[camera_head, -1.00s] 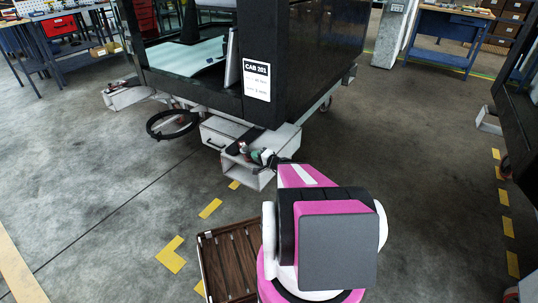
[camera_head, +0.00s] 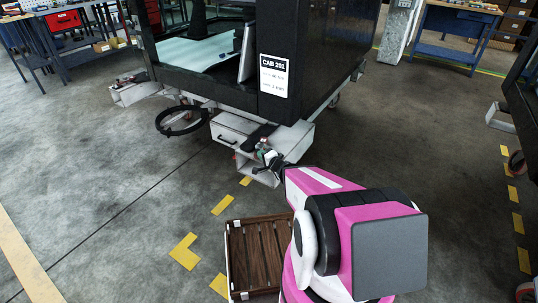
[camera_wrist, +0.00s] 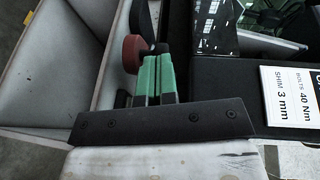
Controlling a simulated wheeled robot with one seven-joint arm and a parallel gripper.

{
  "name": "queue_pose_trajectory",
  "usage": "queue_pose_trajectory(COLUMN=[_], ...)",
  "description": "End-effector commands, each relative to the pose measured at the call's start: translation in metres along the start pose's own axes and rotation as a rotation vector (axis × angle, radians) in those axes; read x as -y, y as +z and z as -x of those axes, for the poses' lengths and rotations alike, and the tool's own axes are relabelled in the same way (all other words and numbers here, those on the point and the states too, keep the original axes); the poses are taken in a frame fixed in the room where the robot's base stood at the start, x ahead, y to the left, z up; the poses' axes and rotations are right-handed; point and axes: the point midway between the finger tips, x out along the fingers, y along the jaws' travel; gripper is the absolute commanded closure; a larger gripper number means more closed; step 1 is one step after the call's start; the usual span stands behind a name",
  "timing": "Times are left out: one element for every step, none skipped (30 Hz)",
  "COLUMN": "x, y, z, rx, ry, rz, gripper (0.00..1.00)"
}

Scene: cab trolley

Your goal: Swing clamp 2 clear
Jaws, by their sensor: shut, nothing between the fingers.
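The clamp sits at the near corner of the cab trolley, on the light metal bracket. Its red end (camera_wrist: 133,52) shows in the wrist view, beside a dark arm (camera_wrist: 143,18). My gripper (camera_wrist: 154,60) has green fingers close together with nothing between them. The red end is just left of the fingertips; I cannot tell whether they touch. In the head view my gripper (camera_head: 271,160) is small and partly hidden by my arm at this corner. The clamp's far side is hidden. No clamp number is readable.
The dark cab (camera_head: 310,65) with a "CAB 201" label (camera_head: 274,76) stands on the trolley. An open-topped light metal box section (camera_wrist: 60,70) lies left of my fingers. A slatted brown crate (camera_head: 229,262) is on the floor beside my arm. A black ring (camera_head: 181,121) hangs left.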

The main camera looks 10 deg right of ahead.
Motion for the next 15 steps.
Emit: queue_pose_trajectory(x=[0.001, 0.001, 0.002, 0.002, 0.002, 0.003, 0.003, 0.003, 0.004, 0.004, 0.004, 0.004, 0.004, 0.004, 0.004], y=[0.004, 0.005, 0.007, 0.009, 0.010, 0.011, 0.013, 0.014, 0.015, 0.016, 0.016, 0.017, 0.018, 0.018, 0.019], z=[-0.003, -0.004, -0.005, -0.006, -0.007, -0.009, -0.010, -0.011, -0.012, -0.013, -0.014, -0.015, -0.015, -0.016, -0.017], rx=[0.002, 0.001, 0.001, 0.001, 0.001, 0.001, 0.002, 0.002, 0.002, 0.001, 0.001, 0.000, 0.000, 0.000, 0.000], ry=[0.000, 0.000, 0.000, -0.001, -0.001, -0.001, -0.001, -0.001, -0.001, -0.001, -0.001, -0.001, -0.001, 0.000, 0.000], rz=[0.000, 0.000, 0.000, 0.000, 0.000, 0.001, 0.001, 0.001, 0.001, 0.000, 0.000, 0.000, 0.000, 0.000, 0.000], gripper=[1.00, 1.00, 1.00, 1.00, 1.00, 1.00, 1.00, 1.00, 1.00, 1.00, 1.00, 1.00, 1.00, 1.00, 1.00])
